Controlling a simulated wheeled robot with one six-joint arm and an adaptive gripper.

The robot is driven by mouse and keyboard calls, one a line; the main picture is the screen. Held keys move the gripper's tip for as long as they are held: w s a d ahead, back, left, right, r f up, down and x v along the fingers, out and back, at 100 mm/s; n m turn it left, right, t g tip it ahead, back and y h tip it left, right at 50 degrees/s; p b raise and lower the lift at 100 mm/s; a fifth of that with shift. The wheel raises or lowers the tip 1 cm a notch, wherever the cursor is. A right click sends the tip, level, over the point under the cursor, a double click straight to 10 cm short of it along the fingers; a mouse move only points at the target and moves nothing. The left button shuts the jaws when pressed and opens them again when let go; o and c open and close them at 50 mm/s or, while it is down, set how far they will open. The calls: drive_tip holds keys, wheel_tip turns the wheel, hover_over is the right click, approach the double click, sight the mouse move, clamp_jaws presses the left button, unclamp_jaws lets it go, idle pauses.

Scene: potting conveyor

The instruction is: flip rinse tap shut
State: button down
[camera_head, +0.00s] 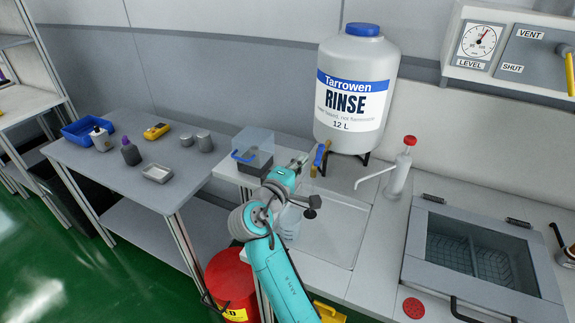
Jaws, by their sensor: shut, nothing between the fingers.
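The rinse tank (352,90) is a large white drum with a blue cap and a "Tarrowen RINSE" label, standing at the back of the bench. Its small brass tap (327,146) is at the lower left, with a blue lever (319,155) that stands steeply. I cannot tell from this view whether the tap is open. My gripper (304,160) is shut and empty, just left of the lever. Whether it touches the lever is unclear. A clear bluish container (290,224) is partly hidden behind my arm, below the tap.
A clear box with a blue handle (252,150) stands close left of my gripper. A red drum (232,285) is on the floor. The shallow sink area (345,235) looks clear.

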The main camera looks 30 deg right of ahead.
drive_tip(key=shift+s+d, duration=0.5)
drive_tip(key=shift+s, duration=0.05)
drive_tip(key=shift+s+d, duration=0.1)
